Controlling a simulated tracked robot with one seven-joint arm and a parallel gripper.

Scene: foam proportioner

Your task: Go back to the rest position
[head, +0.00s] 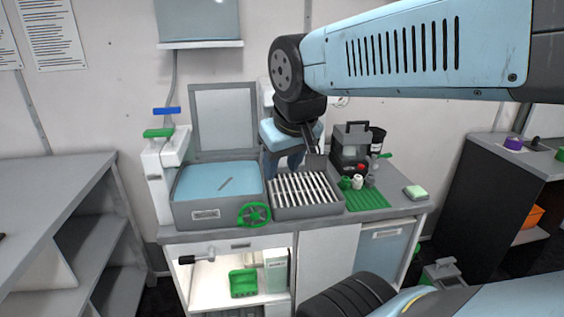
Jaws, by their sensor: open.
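My arm reaches in from the right and bends down at a dark joint over the workbench (290,222). My gripper (312,154) hangs above the back of a grey slatted tray (306,210), apart from the bench top as far as I can tell. Its fingers are small and partly hidden by my wrist, and I see nothing held between them. Left of the tray stands a grey box with a blue top (218,184) and a raised grey lid (224,116). A green handwheel (254,214) is on its front right corner.
Right of the tray are a green mat (366,200), several small bottles (358,182), a grey caddy (350,148) and a sponge (415,192). Blue (166,111) and green (158,133) handles stand at left. Grey shelving (60,190) and a dark cabinet (490,190) flank the bench.

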